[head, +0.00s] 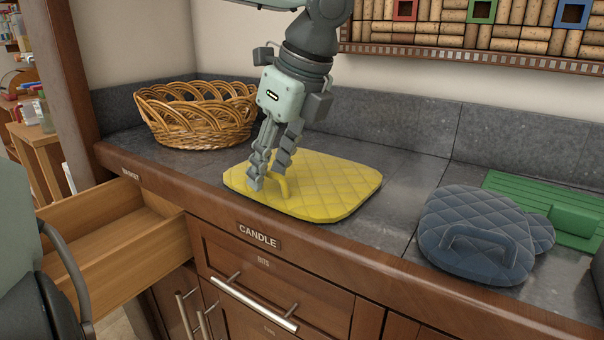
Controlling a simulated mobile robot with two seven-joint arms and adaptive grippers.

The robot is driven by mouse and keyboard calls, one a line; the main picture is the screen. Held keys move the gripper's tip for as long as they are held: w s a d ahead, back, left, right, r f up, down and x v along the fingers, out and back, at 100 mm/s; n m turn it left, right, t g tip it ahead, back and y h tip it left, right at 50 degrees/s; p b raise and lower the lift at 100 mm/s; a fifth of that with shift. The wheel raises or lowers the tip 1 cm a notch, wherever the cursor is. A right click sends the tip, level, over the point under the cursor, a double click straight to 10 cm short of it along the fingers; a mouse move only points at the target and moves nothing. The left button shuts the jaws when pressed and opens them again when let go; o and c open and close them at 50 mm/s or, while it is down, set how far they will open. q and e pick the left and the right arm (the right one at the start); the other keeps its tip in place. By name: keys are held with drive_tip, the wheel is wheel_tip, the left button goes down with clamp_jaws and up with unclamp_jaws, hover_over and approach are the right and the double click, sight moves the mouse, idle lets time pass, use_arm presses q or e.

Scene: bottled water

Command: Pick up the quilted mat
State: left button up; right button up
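A yellow quilted mat (335,185) lies flat on the dark counter near its front edge. It has a small yellow handle loop (281,189) towards its front left. My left gripper (267,178) points down over the mat, with its fingertips right at this loop. The fingers are close together and cover part of the loop; whether they are closed on it I cannot tell. A blue-grey quilted mat (480,222) with a handle loop lies on the counter at the right, partly over another blue-grey piece (541,232). My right gripper is not in view.
A wicker basket (196,115) stands behind left of the yellow mat. A green board (545,210) lies at the right. An open wooden drawer (110,235) sticks out at the left front. The counter between the two mats is clear.

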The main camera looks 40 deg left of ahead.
use_arm(q)
clamp_jaws()
drive_tip(key=shift+r, duration=0.1)
idle(0.5)
